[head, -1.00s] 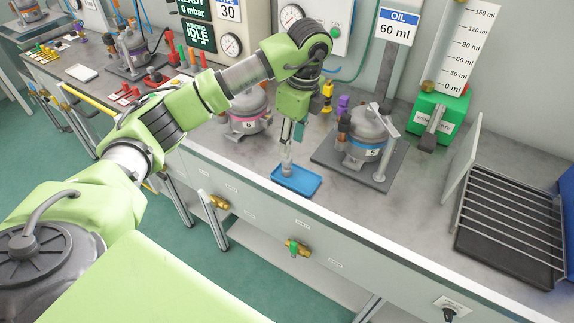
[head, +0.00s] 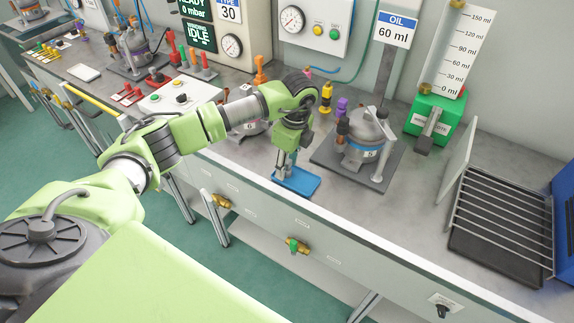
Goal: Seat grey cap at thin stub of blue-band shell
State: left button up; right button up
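The blue-band shell (head: 366,145) is a grey compressor body with a blue band marked 5. It stands upright on a dark base plate (head: 335,158) right of my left gripper. The thin stub cannot be told apart at this size. My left gripper (head: 281,172) points down at the blue tray (head: 305,186) near the bench's front edge, its fingertips at or just above the tray's left part. Whether the fingers are open or shut is too small to tell. I cannot make out a grey cap; the gripper may hide it. My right gripper is not in view.
Another shell (head: 248,128) stands behind my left arm. Purple (head: 341,107) and yellow (head: 326,97) pieces stand behind the blue-band shell. A green block (head: 436,117) with a gauge and a wire rack (head: 503,225) stand to the right. Bench between shell and rack is clear.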

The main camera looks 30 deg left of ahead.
pick_arm(q)
jog(key=c, duration=0.8)
jog(key=shift+r, duration=0.15)
jog(key=shift+r+b, duration=0.2)
jog(key=shift+b, duration=0.15)
notch_tip(320, 180, up, 2)
jog(key=shift+w+r+b, duration=0.1)
jog(key=shift+b, duration=0.65)
jog(key=s+d+r, duration=0.2)
jog(key=s+r, duration=0.1)
jog(key=s, duration=0.1)
jog(key=s+d+r+b, duration=0.1)
jog(key=s+d+r, duration=0.1)
jog(key=s+r, duration=0.1)
jog(key=s+d+r, duration=0.2)
jog(key=s+r, duration=0.2)
jog(key=s, duration=0.1)
jog(key=shift+s+d, duration=0.3)
